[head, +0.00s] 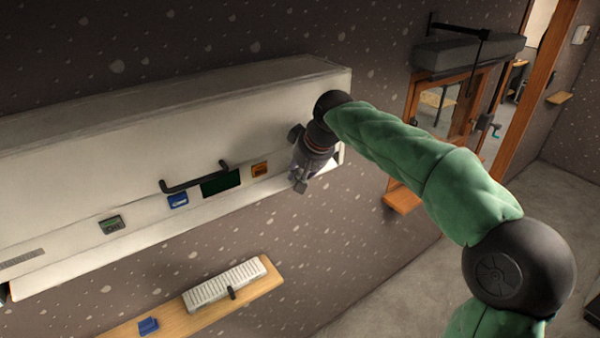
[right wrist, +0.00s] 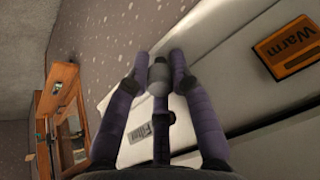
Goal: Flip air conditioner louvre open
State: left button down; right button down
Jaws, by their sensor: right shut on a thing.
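The white air conditioner (head: 150,150) hangs on the dark speckled wall. Its louvre (head: 110,249) is the long pale strip along the lower edge. Whether it stands open or shut is hard to tell. My right gripper (head: 299,185) is at the unit's lower right end, pointing down. My left gripper is not in view.
A black bar handle (head: 195,180), a dark green display (head: 221,184), and an orange label (head: 260,169) marked "Warm" in the wrist view (right wrist: 288,48) are on the front. Below is a wooden shelf (head: 130,327) with a white slatted block (head: 225,285). A wooden-framed window (head: 408,130) stands right.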

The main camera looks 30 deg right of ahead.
jog(key=shift+f, duration=0.2)
jog(key=c, duration=1.2)
grip_release()
jog(key=shift+o, duration=0.6)
jog(key=shift+r, duration=0.1)
jog(key=shift+d, duration=0.1)
